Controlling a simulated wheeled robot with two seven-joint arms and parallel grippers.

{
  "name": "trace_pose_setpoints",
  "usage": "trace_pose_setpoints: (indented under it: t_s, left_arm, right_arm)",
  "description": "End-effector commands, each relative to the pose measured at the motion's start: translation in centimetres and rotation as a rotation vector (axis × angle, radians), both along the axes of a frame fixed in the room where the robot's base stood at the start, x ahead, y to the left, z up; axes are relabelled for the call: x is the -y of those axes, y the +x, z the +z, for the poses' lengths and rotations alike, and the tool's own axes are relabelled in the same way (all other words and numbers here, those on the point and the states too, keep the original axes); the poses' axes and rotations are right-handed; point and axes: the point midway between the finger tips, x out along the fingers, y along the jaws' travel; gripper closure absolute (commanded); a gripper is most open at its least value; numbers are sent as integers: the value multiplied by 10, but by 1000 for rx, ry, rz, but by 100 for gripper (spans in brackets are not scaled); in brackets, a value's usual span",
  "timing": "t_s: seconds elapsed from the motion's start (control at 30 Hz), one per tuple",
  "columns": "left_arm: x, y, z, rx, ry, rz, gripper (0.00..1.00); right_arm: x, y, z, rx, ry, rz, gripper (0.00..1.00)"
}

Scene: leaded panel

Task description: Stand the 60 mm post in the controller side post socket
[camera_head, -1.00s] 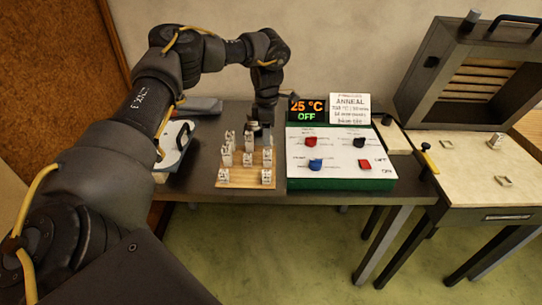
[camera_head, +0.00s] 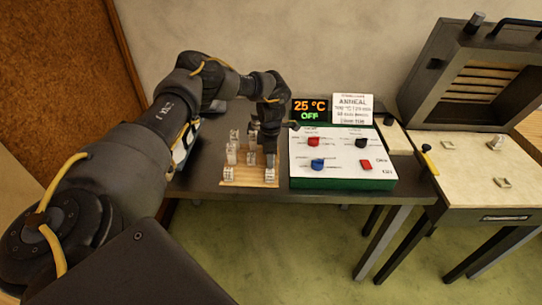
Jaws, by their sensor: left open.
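Several white posts (camera_head: 231,154) of differing heights stand on a wooden rack (camera_head: 250,182) on the dark bench. My left gripper (camera_head: 270,160) is open and points down among the posts at the rack's right side. It hides some of the posts, and I cannot tell whether its fingers are around one. On the pale kiln table at the right, two square sockets look empty: one nearer the controller (camera_head: 447,146) and one at the front (camera_head: 502,182). A white post or socket piece (camera_head: 497,141) stands at the back right. My right gripper is not in view.
The controller box (camera_head: 342,183), with red, blue and black controls, sits right of the rack. Its display (camera_head: 309,111) reads 25 °C OFF, beside an ANNEAL card (camera_head: 352,109). The open kiln (camera_head: 470,75) stands behind the pale table (camera_head: 465,180).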

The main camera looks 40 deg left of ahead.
Motion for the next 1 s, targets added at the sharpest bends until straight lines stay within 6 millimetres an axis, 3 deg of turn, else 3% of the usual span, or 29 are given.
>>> trace_pose_setpoints:
  t_s: [0.23, 0.6, 1.0]
  left_arm:
    - [0, 1, -1, 1, 0, -1, 49]
    - [0, 1, -1, 1, 0, 0, 97]
    - [0, 2, 6, 5, -1, 0, 97]
  right_arm:
    - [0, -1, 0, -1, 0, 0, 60]
    - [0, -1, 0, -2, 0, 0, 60]
    - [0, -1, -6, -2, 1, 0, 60]
